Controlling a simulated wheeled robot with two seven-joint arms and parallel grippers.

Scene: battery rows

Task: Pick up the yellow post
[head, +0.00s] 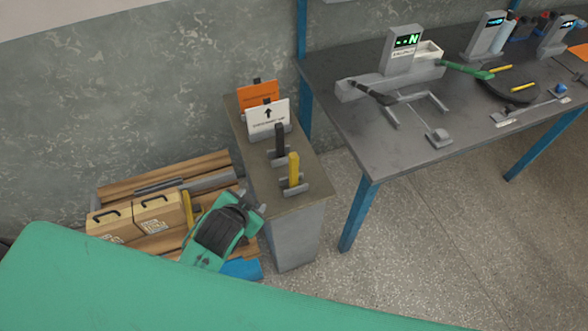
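The yellow post (293,169) stands upright in a grey holder on top of a narrow stand, near its front end. A black post (279,138) stands upright just behind it. My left gripper (254,203) is low, left of the stand and apart from the yellow post. Its fingers are small and partly hidden by its dark body, so I cannot tell whether they are open. My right gripper is not in view.
The narrow stand (300,232) also bears a white arrow sign (267,117) and an orange sign (258,96). A pallet (165,170) with cardboard boxes (156,208) lies left. A dark workbench (420,160) with testers stands right; open floor lies in front.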

